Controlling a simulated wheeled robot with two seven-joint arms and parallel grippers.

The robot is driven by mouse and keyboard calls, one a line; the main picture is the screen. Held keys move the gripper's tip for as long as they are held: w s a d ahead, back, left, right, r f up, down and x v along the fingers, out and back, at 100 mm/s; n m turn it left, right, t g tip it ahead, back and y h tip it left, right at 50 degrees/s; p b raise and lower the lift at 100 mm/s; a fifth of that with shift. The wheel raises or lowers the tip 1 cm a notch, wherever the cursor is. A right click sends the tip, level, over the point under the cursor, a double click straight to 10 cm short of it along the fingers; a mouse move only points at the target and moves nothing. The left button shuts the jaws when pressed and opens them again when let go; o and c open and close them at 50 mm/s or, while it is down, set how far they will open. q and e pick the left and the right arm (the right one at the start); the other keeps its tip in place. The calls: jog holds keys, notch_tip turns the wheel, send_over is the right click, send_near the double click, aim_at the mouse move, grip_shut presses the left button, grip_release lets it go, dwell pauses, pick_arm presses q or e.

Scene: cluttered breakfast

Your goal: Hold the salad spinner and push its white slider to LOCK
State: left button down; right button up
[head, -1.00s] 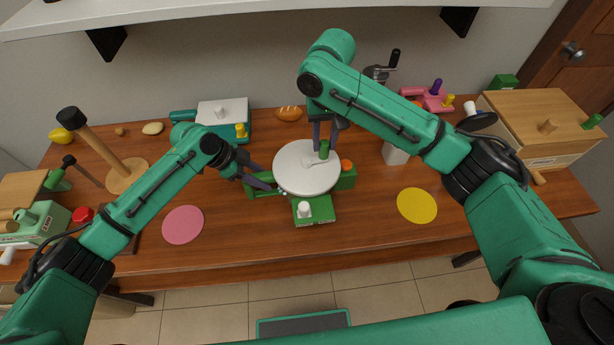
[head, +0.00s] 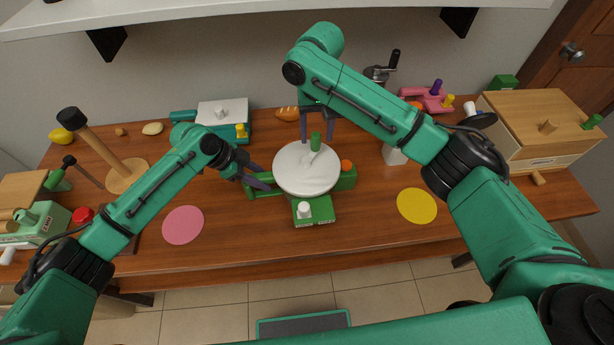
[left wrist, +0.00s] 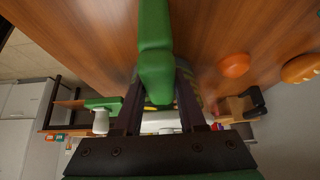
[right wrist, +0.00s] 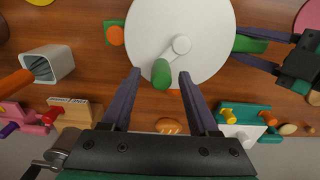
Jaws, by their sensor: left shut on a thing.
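The salad spinner has a white round lid (head: 306,181) with a green crank knob (head: 316,141) near its far edge. Its green base (head: 345,182) shows around the lid. A white slider (head: 304,210) stands on a green block at the front; it also shows in the left wrist view (left wrist: 100,123). Any LOCK marking is too small to read. My left gripper (head: 268,184) is shut on the spinner's green handle (left wrist: 154,45) at the left. My right gripper (right wrist: 160,73) is open, its fingers spread either side of the crank knob with visible gaps.
An orange knob (head: 347,165) sits right of the lid. A pink disc (head: 183,225) lies left and a yellow disc (head: 417,205) right. A teal-and-white box (head: 222,115), a bread roll (head: 288,113) and a white holder (head: 394,154) stand behind. The front table strip is clear.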

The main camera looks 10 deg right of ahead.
jog(key=shift+r, duration=3.75)
pick_arm(q)
jog(key=shift+c, duration=2)
grip_release()
jog(key=shift+v, duration=3.75)
